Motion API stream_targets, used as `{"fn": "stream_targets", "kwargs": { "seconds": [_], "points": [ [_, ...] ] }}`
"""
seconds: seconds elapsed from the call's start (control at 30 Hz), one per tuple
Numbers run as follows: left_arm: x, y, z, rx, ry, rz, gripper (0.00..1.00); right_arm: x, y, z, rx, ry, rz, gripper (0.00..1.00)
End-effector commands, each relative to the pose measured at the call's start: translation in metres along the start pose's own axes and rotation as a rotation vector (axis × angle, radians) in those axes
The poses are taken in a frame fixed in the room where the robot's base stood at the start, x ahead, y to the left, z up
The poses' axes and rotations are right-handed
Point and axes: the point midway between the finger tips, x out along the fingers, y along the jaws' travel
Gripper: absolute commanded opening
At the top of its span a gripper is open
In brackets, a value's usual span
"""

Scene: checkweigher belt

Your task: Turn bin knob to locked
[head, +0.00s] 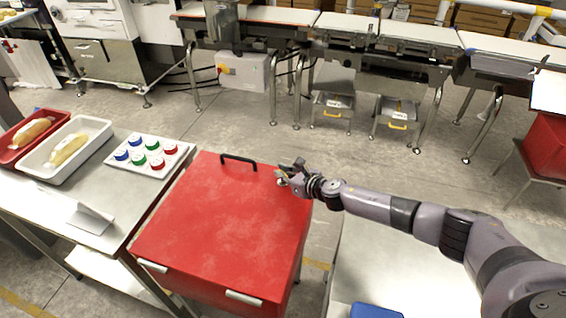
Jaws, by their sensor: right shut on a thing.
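The red bin (225,225) stands in the middle foreground with its lid down. A black handle (239,159) is at the lid's far edge. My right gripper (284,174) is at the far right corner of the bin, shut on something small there. The bin knob is not clearly visible; the gripper's fingers cover that spot, so its turn position cannot be told. My left gripper is not in view.
A steel table (60,205) on the left holds a red tray (14,150), a white tray (39,163) and a rack (168,166) of coloured caps. Another table (370,270) lies under my right arm. The conveyor (420,36) runs along the back, with open floor before it.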

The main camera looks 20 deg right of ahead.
Motion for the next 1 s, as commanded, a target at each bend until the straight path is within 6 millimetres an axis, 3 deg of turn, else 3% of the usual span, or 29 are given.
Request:
{"fn": "stream_targets", "kwargs": {
  "seconds": [0.03,0.1,0.4,0.63,1.0],
  "points": [
    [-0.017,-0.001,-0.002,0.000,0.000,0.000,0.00,-0.003,0.004,0.006,0.022,0.003,-0.039,0.00],
    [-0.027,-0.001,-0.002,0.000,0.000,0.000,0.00,-0.003,0.004,0.005,0.048,0.003,-0.100,0.00],
    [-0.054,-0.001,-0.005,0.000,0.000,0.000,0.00,0.000,0.004,0.002,0.159,0.003,-0.366,0.00],
    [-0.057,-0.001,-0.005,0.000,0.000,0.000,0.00,0.001,0.003,-0.001,0.240,0.003,-0.566,0.00],
    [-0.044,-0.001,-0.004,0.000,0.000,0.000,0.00,0.002,0.002,-0.003,0.345,0.002,-0.824,0.00]
  ]
}}
